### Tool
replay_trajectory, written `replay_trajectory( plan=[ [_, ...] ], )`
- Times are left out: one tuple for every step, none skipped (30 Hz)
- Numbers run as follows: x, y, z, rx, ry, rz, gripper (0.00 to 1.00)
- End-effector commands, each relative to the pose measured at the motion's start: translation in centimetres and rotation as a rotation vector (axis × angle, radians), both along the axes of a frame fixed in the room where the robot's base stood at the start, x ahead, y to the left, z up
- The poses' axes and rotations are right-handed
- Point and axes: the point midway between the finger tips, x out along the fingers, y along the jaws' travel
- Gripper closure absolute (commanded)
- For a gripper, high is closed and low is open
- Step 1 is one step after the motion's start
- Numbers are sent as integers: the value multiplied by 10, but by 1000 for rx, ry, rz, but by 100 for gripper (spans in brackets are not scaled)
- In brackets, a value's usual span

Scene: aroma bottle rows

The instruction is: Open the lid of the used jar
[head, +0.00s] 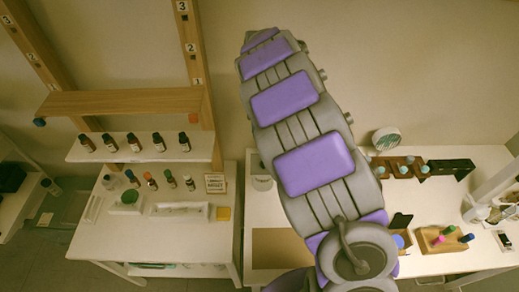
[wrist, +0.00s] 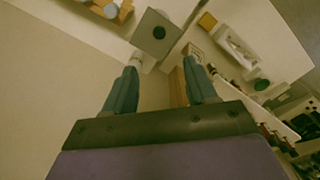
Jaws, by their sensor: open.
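A pale jar (head: 262,178) stands at the left end of the right-hand white table, partly hidden by my arm; it is likely the used jar. In the wrist view a grey square lid with a dark round knob (wrist: 156,33) appears at the matching spot, beyond the fingertips. The lid looks closed, but the jar body under it cannot be made out. My gripper (wrist: 162,66) is open and empty, its two blue-grey fingers apart, with the lid ahead of the gap between them. The head view does not show my gripper.
A shelf (head: 90,147) holds several dark bottles. The right table has a wooden rack (head: 398,166) and a wooden holder (head: 443,240). A narrow gap separates the tables.

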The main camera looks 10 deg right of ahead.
Motion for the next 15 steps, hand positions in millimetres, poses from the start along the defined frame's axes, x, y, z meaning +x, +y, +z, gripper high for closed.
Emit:
replay_trajectory(
  plan=[
    [4, 1, 0, 4, -1, 13, 44],
    [5, 2, -1, 6, -1, 19, 44],
    [6, 2, -3, 9, -1, 25, 44],
    [7, 2, -4, 11, -1, 27, 44],
    [7, 1, -6, 12, 0, 28, 44],
    [7, -1, -9, 14, 1, 28, 44],
    [8, -2, -12, 15, 1, 27, 44],
    [8, -3, -16, 16, 2, 27, 44],
    [8, -4, -22, 16, 2, 26, 44],
    [7, -4, -26, 15, 3, 26, 44],
    [7, -5, -32, 15, 4, 26, 44],
    [7, -4, -39, 14, 5, 25, 44],
    [7, -3, -45, 14, 7, 25, 44],
    [7, -2, -50, 12, 6, 26, 44],
    [8, 0, -58, 10, 3, 26, 44]
  ],
)
